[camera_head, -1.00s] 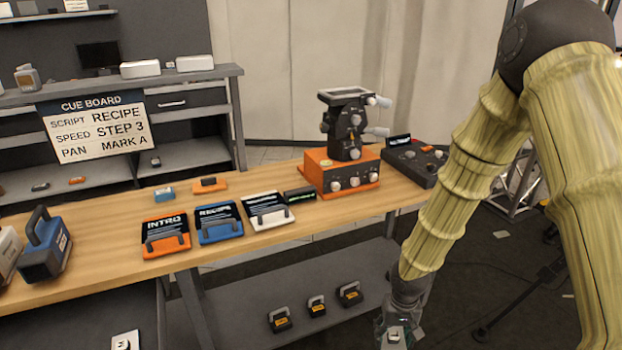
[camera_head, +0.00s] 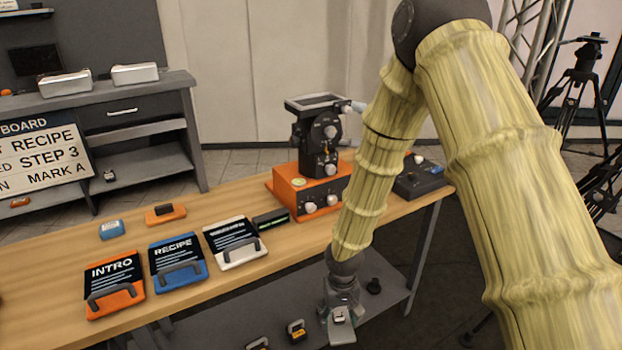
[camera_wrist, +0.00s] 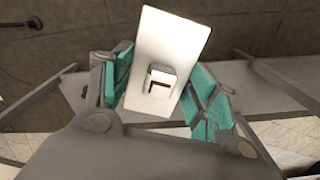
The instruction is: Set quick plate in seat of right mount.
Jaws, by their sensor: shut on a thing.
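My gripper (camera_wrist: 160,92) is shut on a thin white rectangular plate (camera_wrist: 174,40) with a small raised pale block on its face. In the wrist view the plate stands tilted between the teal finger pads. In the head view my gripper (camera_head: 338,318) hangs in front of the bench, below its top; the plate there is small and mostly hidden. A black mount (camera_head: 321,145) with knobs and a flat framed top (camera_head: 316,102) stands on an orange box (camera_head: 291,193) on the bench, left of my forearm. I cannot tell if it is the right mount.
The wooden bench (camera_head: 197,292) carries orange, blue and white cards, a black control box (camera_head: 420,184) and small blocks. A grey shelf (camera_head: 392,282) below holds small handled items. A tripod (camera_head: 583,75) stands at the far right. A cue board (camera_head: 40,160) is at left.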

